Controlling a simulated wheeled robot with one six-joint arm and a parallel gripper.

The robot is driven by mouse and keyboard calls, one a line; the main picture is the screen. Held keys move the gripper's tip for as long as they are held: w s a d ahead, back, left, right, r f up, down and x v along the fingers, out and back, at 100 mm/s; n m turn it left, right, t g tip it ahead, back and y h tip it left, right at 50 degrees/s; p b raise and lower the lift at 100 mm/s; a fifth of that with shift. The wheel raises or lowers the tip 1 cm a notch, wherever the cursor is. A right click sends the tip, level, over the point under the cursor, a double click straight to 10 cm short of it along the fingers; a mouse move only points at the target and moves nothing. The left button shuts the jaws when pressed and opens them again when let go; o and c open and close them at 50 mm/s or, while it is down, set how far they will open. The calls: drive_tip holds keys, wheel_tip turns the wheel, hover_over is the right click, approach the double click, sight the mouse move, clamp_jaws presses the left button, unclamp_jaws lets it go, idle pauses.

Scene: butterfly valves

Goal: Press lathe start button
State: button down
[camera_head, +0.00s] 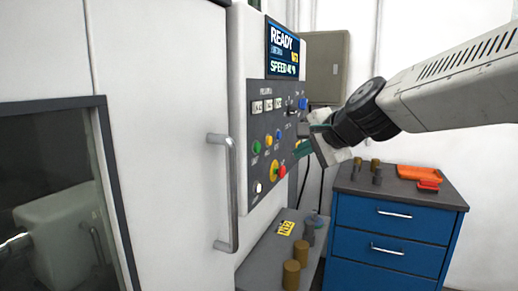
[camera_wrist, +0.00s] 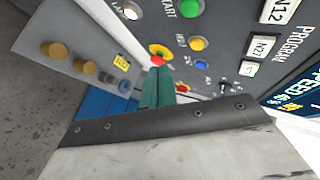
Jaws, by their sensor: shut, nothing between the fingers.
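The lathe's control panel (camera_head: 262,130) is upright on the white machine. The green start button (camera_head: 256,147) is at the panel's left, beside a yellow and a blue button. In the wrist view the green button (camera_wrist: 191,8), labelled START, is near the top edge. My gripper (camera_head: 300,147) is at the panel's right side, partly hidden by my wrist. Its teal fingers (camera_wrist: 156,90) are shut and empty, pointing toward the panel near the red stop button. They are apart from the green button; whether they touch the panel I cannot tell.
The red stop button (camera_head: 275,171) with its yellow ring sits below the coloured buttons. The screen (camera_head: 283,50) reads READY. A door handle (camera_head: 230,190) sticks out left of the panel. A grey shelf (camera_head: 262,260) with brass cylinders is below; a blue cabinet (camera_head: 392,240) stands right.

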drive_tip(key=w+a, duration=0.2)
drive_tip(key=a, duration=0.4)
drive_tip(key=shift+w+a, duration=0.2)
drive_tip(key=shift+a, duration=0.15)
drive_tip(key=shift+a, duration=0.1)
idle(1.7)
drive_tip(key=shift+w+a, duration=0.15)
drive_tip(key=shift+a, duration=0.15)
drive_tip(key=shift+w+a, duration=0.1)
drive_tip(key=shift+a, duration=0.3)
idle(0.6)
drive_tip(key=shift+d, duration=0.15)
drive_tip(key=shift+s+d, duration=0.3)
drive_tip(key=shift+d, duration=0.35)
drive_tip(key=shift+d, duration=0.15)
drive_tip(key=d, duration=0.1)
drive_tip(key=s+d, duration=0.1)
drive_tip(key=d, duration=0.2)
drive_tip(key=shift+s+d, duration=0.25)
drive_tip(key=shift+s, duration=0.05)
